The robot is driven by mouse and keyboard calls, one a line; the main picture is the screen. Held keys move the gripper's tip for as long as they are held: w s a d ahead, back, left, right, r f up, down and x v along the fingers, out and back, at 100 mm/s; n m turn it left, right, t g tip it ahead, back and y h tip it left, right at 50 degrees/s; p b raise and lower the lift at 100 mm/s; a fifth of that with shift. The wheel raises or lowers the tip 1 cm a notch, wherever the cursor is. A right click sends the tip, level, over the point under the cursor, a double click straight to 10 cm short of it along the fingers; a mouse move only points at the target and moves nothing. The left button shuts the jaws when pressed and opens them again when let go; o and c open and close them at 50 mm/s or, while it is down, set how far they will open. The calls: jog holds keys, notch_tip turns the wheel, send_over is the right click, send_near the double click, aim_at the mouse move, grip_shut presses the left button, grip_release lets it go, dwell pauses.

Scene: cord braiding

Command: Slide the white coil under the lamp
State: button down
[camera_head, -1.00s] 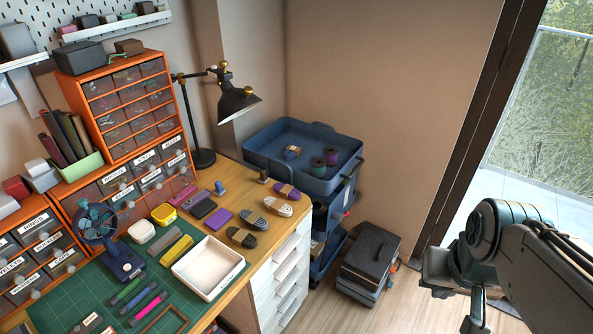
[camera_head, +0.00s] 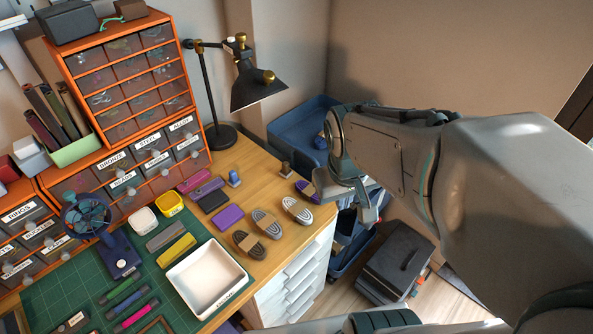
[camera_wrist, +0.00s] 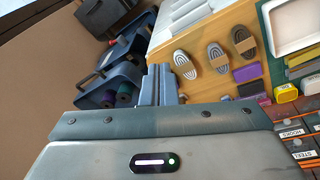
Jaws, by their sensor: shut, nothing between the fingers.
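The white coil (camera_head: 297,209) lies flat on the wooden bench near its right edge, with a tan band around its middle. It also shows in the wrist view (camera_wrist: 185,64), just right of my fingertips. The black desk lamp (camera_head: 257,91) leans over the back of the bench; its round base (camera_head: 222,137) stands left of and behind the coil. My gripper (camera_head: 327,190) is shut and empty, to the right of the white coil and apart from it. In the wrist view its fingers (camera_wrist: 160,76) are together.
A grey coil (camera_head: 266,222) and a dark brown coil (camera_head: 258,248) lie left of the white one. A purple block (camera_head: 229,217) and white tray (camera_head: 205,278) are further left. A blue cart (camera_head: 300,125) stands beyond the bench.

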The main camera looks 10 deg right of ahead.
aim_at(315, 227)
jog(key=w+f+n+b, duration=0.1)
jog(key=w+f+n, duration=0.1)
jog(key=f, duration=0.6)
jog(key=w+f+n+g+b, duration=0.1)
jog(key=w+f+n+b, duration=0.1)
jog(key=w+f, duration=0.3)
jog(key=w+a+f+n+g+y+b, duration=0.1)
jog(key=w+f, duration=0.3)
jog(key=f, duration=0.7)
jog(key=shift+f+n, duration=0.2)
jog(key=shift+n, duration=0.4)
jog(key=shift+w+a, duration=0.25)
jog(key=shift+w, duration=0.15)
